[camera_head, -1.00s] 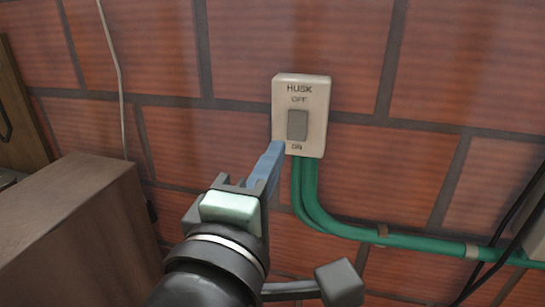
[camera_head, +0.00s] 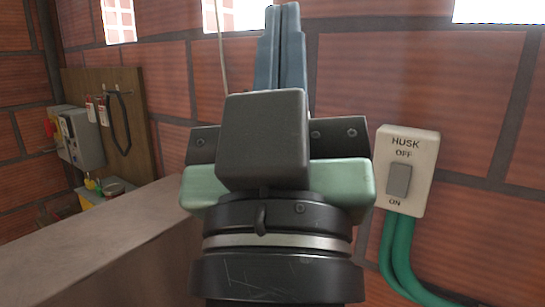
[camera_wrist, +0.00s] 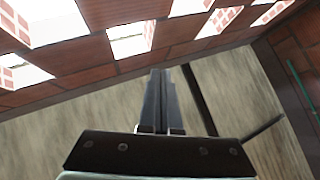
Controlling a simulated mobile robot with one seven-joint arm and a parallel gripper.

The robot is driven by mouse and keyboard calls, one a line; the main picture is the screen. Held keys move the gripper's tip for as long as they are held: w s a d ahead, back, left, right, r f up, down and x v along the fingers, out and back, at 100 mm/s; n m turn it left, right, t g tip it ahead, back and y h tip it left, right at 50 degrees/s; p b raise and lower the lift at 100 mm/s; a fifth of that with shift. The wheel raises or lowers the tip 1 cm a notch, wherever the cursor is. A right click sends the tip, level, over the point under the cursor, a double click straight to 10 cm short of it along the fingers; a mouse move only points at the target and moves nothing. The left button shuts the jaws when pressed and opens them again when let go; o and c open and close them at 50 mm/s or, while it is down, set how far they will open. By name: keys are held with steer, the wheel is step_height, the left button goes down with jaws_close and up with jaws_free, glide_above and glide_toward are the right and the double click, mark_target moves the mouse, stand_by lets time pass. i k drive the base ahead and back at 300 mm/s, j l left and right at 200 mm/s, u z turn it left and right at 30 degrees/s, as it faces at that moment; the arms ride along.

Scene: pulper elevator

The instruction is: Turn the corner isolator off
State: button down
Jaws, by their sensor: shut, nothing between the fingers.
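A white switch box (camera_head: 407,170) marked HUSK is on the brick wall at right in the head view. Its grey rocker (camera_head: 399,180) sits between OFF above and ON below; which side is pressed I cannot tell. No label in view says corner isolator. My gripper (camera_head: 283,10) is shut and empty, pointing up, left of the HUSK box and apart from it. The wrist view shows its closed fingers (camera_wrist: 160,75) touching nothing visible.
A wooden board (camera_head: 150,135) with red-and-white tags and a black loop stands at left, beside a grey box (camera_head: 84,138). A brown block-like surface (camera_head: 90,245) fills the lower left. Green conduit (camera_head: 400,255) runs down from the HUSK box. Bright openings pierce the upper wall.

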mark_target(50, 128)
steer(key=j, duration=2.8)
steer(key=j+z, duration=0.15)
steer(key=j, duration=2.6)
